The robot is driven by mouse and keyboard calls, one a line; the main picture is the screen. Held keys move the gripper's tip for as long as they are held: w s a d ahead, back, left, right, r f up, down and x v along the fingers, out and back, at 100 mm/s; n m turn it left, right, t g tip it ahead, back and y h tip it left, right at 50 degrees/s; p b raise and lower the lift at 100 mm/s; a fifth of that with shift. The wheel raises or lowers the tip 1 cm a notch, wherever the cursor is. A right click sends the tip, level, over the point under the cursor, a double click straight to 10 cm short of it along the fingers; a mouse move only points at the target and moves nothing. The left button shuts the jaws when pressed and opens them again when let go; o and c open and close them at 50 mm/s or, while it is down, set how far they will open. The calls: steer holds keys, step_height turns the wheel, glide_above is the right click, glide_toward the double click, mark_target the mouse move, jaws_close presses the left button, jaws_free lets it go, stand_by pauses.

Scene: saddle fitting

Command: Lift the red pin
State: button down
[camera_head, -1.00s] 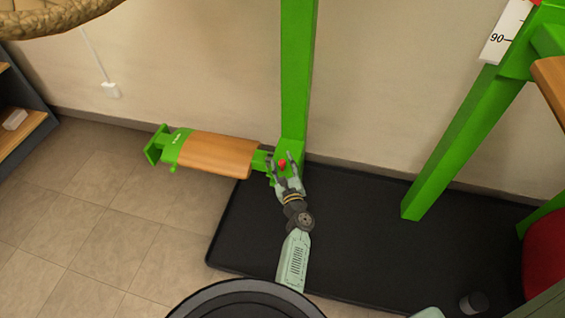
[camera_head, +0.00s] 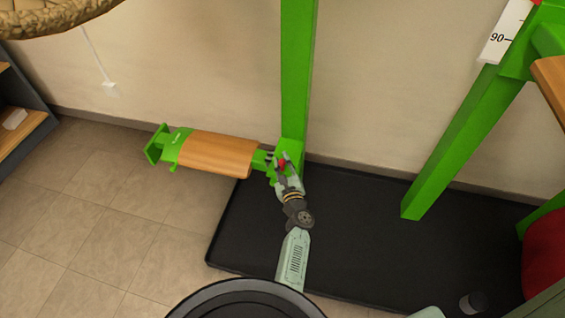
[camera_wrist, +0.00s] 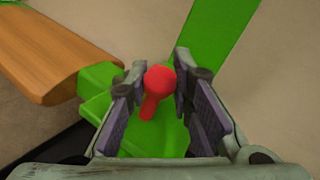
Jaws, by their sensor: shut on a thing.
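The red pin (camera_wrist: 158,82) stands out from the green fitting at the foot of the green post, with its round head toward the wrist camera. In the head view the red pin (camera_head: 282,163) shows as a small red spot at the post's base. My gripper (camera_wrist: 163,100) is shut on the pin, with a finger on each side of its head. In the head view my gripper (camera_head: 284,166) reaches up to the fitting from below. The pin's lower end is hidden at the green fitting.
A wooden-topped green bracket (camera_head: 215,154) extends left from the post (camera_head: 297,75). A black mat (camera_head: 370,230) lies on the floor under my arm. A slanted green beam (camera_head: 450,140) stands at the right. Tiled floor at the left is clear.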

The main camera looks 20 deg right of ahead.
stand_by(0.4)
step_height(320, 180, up, 2)
steer(key=shift+d+r+p, duration=0.1)
steer(key=shift+r+p, duration=0.15)
steer(key=shift+p, duration=0.6)
steer(key=shift+f, duration=0.15)
steer(key=c, duration=1.4)
jaws_free()
steer(key=s, duration=0.4)
steer(key=s+a, duration=0.1)
steer(key=s, duration=0.7)
steer(key=shift+a, duration=0.3)
